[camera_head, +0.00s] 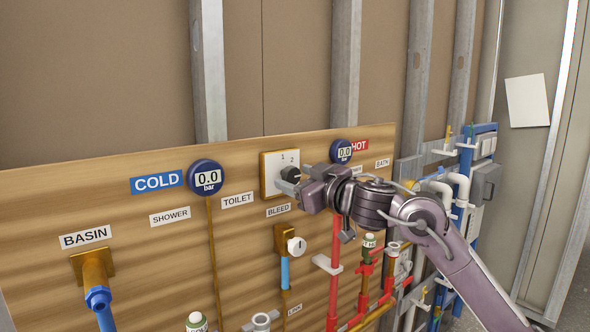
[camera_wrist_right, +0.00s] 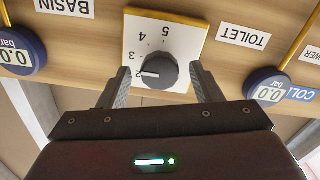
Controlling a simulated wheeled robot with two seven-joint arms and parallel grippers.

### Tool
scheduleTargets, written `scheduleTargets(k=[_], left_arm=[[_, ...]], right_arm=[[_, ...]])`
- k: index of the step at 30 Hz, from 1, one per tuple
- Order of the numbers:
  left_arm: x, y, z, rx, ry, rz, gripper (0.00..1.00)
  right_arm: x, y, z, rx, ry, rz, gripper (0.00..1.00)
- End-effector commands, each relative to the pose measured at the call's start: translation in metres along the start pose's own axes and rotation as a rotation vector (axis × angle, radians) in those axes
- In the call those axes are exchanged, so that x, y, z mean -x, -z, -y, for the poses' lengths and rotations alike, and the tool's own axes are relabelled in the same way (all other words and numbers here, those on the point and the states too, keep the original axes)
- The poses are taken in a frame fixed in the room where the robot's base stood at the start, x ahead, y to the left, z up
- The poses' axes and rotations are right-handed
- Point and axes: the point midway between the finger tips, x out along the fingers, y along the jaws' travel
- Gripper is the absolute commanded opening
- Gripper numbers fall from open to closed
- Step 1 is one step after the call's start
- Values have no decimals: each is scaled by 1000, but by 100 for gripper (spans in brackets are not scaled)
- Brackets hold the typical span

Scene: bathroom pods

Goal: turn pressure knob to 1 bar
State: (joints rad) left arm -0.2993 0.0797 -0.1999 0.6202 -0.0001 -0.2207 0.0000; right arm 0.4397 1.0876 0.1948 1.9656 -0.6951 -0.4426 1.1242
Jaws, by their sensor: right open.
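The pressure knob (camera_head: 291,174) is a black round knob on a white dial plate with a yellow border (camera_head: 267,176), on the wooden panel. In the right wrist view the knob (camera_wrist_right: 157,71) has a white pointer mark facing the number 2, and the numbers look upside down. My right gripper (camera_head: 284,184) is at the plate. In its wrist view the open fingers (camera_wrist_right: 160,72) stand on either side of the knob, with a gap on both sides. My left gripper is not in view.
A cold gauge (camera_head: 206,178) and a hot gauge (camera_head: 341,152) both read 0.0 bar. Below the plate are a bleed valve with a white knob (camera_head: 296,246) and red pipes (camera_head: 335,270). A brass basin fitting (camera_head: 95,268) sticks out at the left.

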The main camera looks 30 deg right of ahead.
Motion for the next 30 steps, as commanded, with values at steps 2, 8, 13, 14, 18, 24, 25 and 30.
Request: scheduleTargets(k=[2,8,13,14,18,24,25,30], left_arm=[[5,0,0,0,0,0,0],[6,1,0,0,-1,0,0],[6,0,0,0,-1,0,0],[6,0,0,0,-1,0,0],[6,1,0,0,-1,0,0],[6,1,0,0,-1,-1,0],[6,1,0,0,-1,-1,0],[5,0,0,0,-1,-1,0]], right_arm=[[-6,2,-1,-1,0,0,59],[-11,0,1,2,0,0,59],[-11,0,1,2,0,0,59],[-11,0,1,2,0,0,56],[-11,0,1,2,0,0,38],[-11,0,1,2,0,0,14],[-11,0,1,2,1,0,14],[-10,0,1,16,0,0,14]])
